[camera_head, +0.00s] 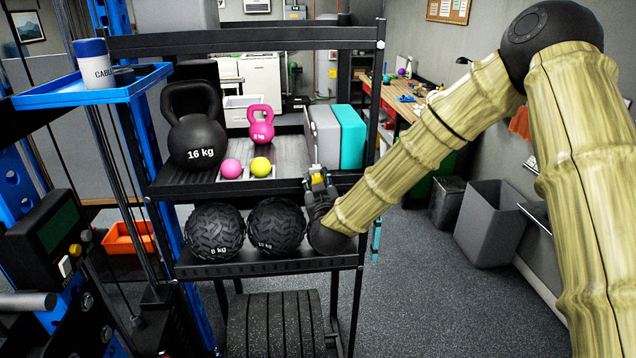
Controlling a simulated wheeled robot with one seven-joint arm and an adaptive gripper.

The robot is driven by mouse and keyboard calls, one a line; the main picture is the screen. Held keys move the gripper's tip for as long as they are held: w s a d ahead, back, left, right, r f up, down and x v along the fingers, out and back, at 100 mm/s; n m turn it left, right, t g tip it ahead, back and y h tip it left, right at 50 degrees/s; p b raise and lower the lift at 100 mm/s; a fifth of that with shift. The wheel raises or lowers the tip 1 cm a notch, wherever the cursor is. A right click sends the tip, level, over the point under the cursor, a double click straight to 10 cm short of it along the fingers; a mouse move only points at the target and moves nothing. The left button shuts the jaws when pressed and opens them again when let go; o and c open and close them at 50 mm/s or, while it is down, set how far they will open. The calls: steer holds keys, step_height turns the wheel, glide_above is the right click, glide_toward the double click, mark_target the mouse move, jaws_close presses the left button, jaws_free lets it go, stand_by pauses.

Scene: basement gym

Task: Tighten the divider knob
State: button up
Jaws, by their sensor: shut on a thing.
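My gripper (318,180) is at the front edge of the rack's middle shelf (230,187), toward its right end, below the grey and teal blocks. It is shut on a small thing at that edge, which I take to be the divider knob. The fingers hide most of it, and the knob's shape and how tight it sits cannot be made out. A small yellow patch shows at the fingers; I cannot tell whether it belongs to the knob or the gripper. My arm reaches in from the right.
On the middle shelf are a black 16 kg kettlebell (195,130), a pink kettlebell (261,125), a pink ball (231,169), a yellow ball (261,167) and the teal block (352,137). Black balls (215,232) fill the shelf below. Open floor (430,300) lies to the right.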

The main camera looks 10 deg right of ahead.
steer(key=shift+f+b, duration=0.1)
steer(key=shift+b, duration=0.3)
steer(key=shift+d+f+m+b, duration=0.1)
steer(key=shift+m+b, duration=4.15)
steer(key=shift+b, duration=0.65)
steer(key=shift+d+f+m+b, duration=0.1)
steer(key=shift+m+b, duration=4.2)
steer(key=shift+b, duration=0.65)
steer(key=shift+d+f+m+b, duration=0.1)
steer(key=shift+m+b, duration=4.15)
steer(key=shift+b, duration=0.65)
steer(key=o, duration=1)
steer(key=shift+o, duration=0.2)
